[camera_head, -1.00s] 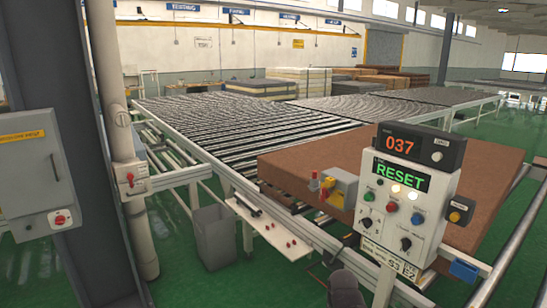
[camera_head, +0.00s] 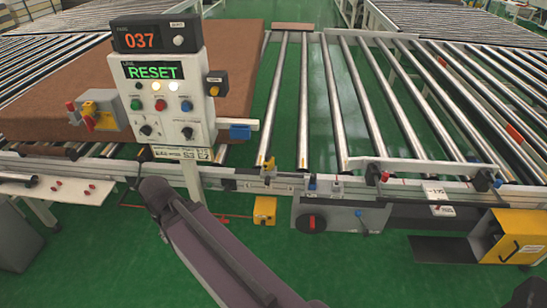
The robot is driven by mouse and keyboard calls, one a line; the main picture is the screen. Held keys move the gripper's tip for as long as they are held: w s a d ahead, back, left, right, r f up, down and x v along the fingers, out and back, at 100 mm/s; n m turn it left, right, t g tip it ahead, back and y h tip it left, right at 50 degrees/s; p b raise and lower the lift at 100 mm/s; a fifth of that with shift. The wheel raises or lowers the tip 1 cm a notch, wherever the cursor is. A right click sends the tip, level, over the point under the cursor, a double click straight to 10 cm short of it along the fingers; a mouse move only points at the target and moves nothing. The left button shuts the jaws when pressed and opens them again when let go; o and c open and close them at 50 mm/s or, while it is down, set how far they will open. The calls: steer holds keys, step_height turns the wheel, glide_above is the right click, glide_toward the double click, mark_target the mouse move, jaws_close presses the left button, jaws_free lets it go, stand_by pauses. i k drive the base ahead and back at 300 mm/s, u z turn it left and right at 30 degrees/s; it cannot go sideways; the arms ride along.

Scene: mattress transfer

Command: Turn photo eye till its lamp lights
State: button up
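The control panel (camera_head: 163,113) reads RESET in green, under a counter (camera_head: 148,38) showing 037 in orange. Two pale lamps glow below the screen. A brown mattress (camera_head: 232,55) lies on the rollers behind the panel. My arm crosses the bottom middle; my gripper's fingers do not show.
Bare rollers (camera_head: 302,100) run right of the mattress. A grey box with a red knob (camera_head: 312,223) hangs under the rail, with a small yellow box (camera_head: 265,210) beside it. A larger yellow box (camera_head: 512,236) stands at the right. Green floor shows in front.

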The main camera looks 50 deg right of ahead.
mark_target(268, 164)
steer(key=z, duration=0.7)
steer(key=k, duration=0.55)
steer(key=z, duration=0.4)
steer(key=i, duration=0.5)
steer(key=z, duration=0.1)
